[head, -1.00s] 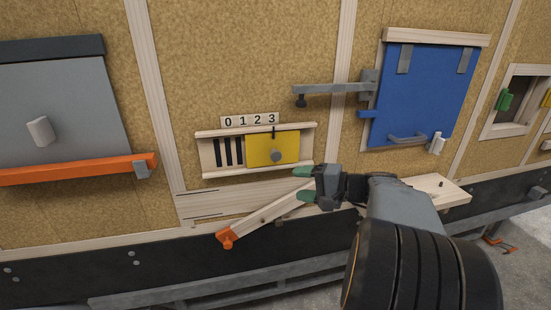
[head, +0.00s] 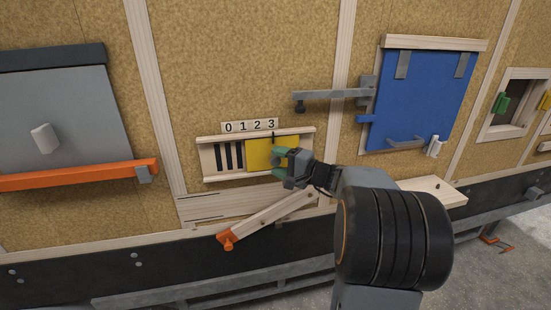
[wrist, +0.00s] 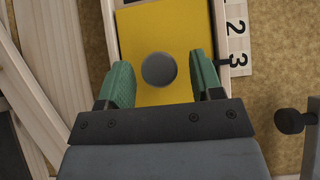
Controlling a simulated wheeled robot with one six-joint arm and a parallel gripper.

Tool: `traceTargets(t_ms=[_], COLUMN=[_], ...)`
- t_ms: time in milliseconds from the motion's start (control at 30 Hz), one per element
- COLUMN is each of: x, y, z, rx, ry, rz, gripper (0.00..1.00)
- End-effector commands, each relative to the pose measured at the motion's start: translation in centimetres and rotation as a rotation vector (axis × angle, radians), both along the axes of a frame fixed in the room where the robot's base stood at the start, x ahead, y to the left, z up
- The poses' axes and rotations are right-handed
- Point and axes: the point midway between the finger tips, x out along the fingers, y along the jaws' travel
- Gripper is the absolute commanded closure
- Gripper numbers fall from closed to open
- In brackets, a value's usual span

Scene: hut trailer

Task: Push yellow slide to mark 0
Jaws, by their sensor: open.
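The yellow slide (head: 260,152) sits in a wooden frame (head: 209,160) on the wall, at the right end of its track, with dark slots showing to its left. A strip with the marks 0 1 2 3 (head: 250,125) is above it; a small dark pointer stands below the 3. My gripper (head: 279,159) is in front of the slide's right part and hides its knob in the head view. In the wrist view the round grey knob (wrist: 159,69) lies between my two green fingertips (wrist: 162,84), which are open with gaps on both sides. Contact cannot be told.
A wooden bar with an orange end (head: 228,240) slants below the frame. A grey latch arm (head: 335,94) juts out at upper right, beside a blue door (head: 424,98). A grey panel with an orange bar (head: 80,174) is at left.

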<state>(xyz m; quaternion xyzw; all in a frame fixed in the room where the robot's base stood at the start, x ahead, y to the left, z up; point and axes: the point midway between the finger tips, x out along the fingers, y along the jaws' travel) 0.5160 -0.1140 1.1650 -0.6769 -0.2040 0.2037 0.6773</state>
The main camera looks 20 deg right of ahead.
Motion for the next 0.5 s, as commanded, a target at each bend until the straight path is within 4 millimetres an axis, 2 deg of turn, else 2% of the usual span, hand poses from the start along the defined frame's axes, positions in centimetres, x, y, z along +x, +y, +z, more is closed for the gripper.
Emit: traceTargets(t_ms=[200, 500], x=[1.0, 1.1], y=[0.68, 0.75], z=[-0.01, -0.04], rx=[-0.001, -0.001], ry=[0.001, 0.001], rz=[0.001, 0.0], gripper=[0.4, 0.4])
